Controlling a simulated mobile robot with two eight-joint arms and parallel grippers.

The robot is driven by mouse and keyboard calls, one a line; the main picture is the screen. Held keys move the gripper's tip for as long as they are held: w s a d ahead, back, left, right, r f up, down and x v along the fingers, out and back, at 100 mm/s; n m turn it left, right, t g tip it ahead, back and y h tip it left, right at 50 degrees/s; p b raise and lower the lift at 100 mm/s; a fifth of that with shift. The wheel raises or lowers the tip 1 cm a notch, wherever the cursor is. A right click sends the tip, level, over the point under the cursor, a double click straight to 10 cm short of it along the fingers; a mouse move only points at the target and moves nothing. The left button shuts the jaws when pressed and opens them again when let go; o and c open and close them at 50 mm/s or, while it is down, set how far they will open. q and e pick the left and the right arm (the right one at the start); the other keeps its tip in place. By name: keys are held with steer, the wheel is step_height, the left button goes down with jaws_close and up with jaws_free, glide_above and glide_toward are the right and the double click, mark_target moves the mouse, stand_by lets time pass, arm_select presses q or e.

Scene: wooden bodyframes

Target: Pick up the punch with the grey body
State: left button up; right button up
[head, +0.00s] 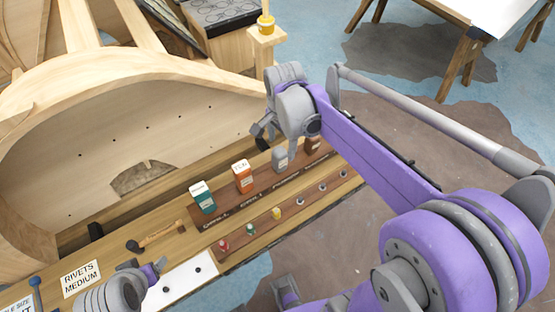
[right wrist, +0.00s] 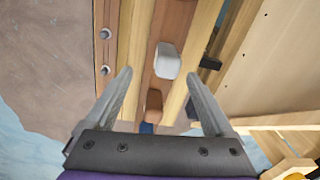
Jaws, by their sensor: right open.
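The punch with the grey body (head: 280,159) stands upright in the row of tools on the brown rack, between an orange drill (head: 243,177) and a brown-bodied tool (head: 312,146). My right gripper (head: 262,132) is open and above the rack near the grey punch. In the right wrist view the grey punch (right wrist: 167,60) lies just ahead of the open fingertips (right wrist: 158,73), apart from them. The brown tool (right wrist: 153,104) shows between the fingers, lower down. Part of my left arm's end (head: 120,288) shows at the lower left; its fingers are unclear.
A green drill (head: 202,197) stands at the rack's left. Several small coloured and metal pieces line the front strip (head: 262,221). A hammer (head: 155,236) lies left of the rack. A large curved wooden frame (head: 120,75) rises behind, and a wooden post (head: 266,48) stands beyond.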

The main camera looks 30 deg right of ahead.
mark_target(282, 152)
steer(key=shift+w+d+f+m, duration=0.2)
steer(key=shift+w+d+m, duration=0.1)
steer(key=shift+w+m, duration=0.2)
steer(key=shift+d+f, duration=0.1)
steer(key=shift+f, duration=0.25)
steer(key=shift+m, duration=0.3)
step_height(282, 152, down, 5)
steer(key=shift+r, duration=0.15)
steer(key=shift+w+f+b, duration=0.15)
steer(key=shift+w+f, duration=0.05)
steer(key=shift+f, duration=1.2)
steer(key=shift+w+f+b, duration=0.15)
steer(key=shift+w+f, duration=0.05)
steer(key=shift+f, duration=1.15)
jaws_close()
